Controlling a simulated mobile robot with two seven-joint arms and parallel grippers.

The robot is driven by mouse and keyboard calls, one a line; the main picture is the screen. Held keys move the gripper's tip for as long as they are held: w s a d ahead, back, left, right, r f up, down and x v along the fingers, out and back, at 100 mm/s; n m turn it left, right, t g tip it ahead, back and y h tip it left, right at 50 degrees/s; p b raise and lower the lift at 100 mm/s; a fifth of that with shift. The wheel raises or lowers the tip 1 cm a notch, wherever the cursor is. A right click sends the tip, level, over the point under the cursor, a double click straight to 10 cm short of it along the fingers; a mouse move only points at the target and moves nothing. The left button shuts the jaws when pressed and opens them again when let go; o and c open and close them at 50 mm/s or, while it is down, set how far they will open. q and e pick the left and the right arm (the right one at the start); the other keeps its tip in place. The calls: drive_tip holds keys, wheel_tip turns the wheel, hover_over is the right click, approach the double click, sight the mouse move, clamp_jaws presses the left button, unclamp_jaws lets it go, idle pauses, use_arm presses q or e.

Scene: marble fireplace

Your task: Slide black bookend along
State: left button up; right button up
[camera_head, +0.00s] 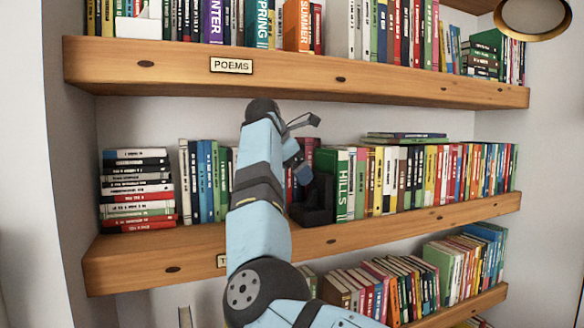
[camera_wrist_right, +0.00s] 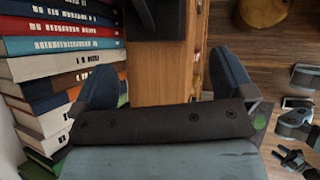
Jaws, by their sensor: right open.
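The black bookend (camera_head: 318,207) stands on the middle shelf, just left of the green "HILLS" book (camera_head: 342,186). My right arm crosses in front of the shelf and partly hides the area to its left. My right gripper (camera_head: 304,150) is open, close to the bookend's upper left side. In the right wrist view the open fingers (camera_wrist_right: 165,80) have the wooden shelf board (camera_wrist_right: 160,62) between them. A black part of the bookend (camera_wrist_right: 155,18) shows beyond the fingertips; contact cannot be told. My left gripper is not in view.
A row of upright books (camera_head: 440,178) fills the shelf right of the bookend. Upright books (camera_head: 205,182) and a flat stack (camera_head: 137,190) stand to the left. The upper shelf (camera_head: 290,76), labelled "POEMS", overhangs my arm. More books (camera_head: 380,285) stand below.

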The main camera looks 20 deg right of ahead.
sight(315, 207)
drive_tip(key=x, duration=1.3)
drive_tip(key=shift+d+f, duration=0.1)
drive_tip(key=shift+f, duration=0.05)
